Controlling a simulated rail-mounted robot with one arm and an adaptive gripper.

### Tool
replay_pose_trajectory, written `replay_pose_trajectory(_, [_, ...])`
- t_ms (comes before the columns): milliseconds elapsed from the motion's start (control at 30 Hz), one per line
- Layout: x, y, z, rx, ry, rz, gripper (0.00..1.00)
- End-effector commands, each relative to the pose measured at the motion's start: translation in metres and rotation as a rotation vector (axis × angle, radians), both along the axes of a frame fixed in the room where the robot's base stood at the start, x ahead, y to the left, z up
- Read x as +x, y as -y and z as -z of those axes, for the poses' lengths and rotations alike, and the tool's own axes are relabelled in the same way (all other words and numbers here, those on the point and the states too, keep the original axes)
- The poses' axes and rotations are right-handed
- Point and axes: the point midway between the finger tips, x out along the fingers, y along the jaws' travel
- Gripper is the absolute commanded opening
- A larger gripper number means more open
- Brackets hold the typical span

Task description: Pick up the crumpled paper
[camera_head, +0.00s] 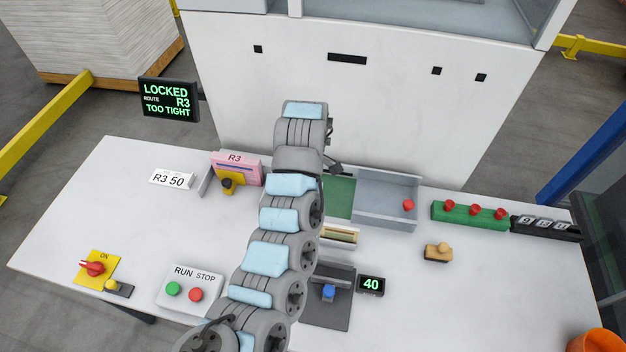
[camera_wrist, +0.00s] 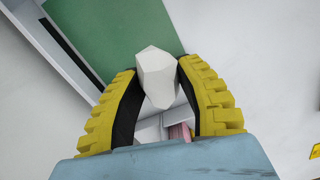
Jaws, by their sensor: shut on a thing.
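The crumpled paper (camera_wrist: 155,75) is a small white faceted lump in the wrist view. It sits between the two yellow ridged fingers of my gripper (camera_wrist: 159,68), which is shut on it. Part of the lump sticks out beyond the fingertips. The green surface (camera_wrist: 110,25) lies beyond it; I cannot tell how far the paper is above that. In the head view my arm hides the paper and the gripper's fingers.
A grey tray (camera_head: 388,218) with a red knob stands beside the green panel (camera_head: 340,197). A pink R3 block (camera_head: 237,170), green rack (camera_head: 469,218), wooden stamp (camera_head: 438,253) and RUN/STOP box (camera_head: 189,287) stand around. An orange bin (camera_head: 596,342) is at lower right.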

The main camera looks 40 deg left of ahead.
Motion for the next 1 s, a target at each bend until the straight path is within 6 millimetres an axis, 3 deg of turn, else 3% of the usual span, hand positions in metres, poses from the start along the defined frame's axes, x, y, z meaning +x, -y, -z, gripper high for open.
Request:
replay_pose_trajectory(600, [-0.054,0.010,-0.025,-0.006,0.002,-0.001,0.18])
replay_pose_trajectory(1000, [-0.076,0.012,-0.039,-0.002,0.005,0.001,0.18])
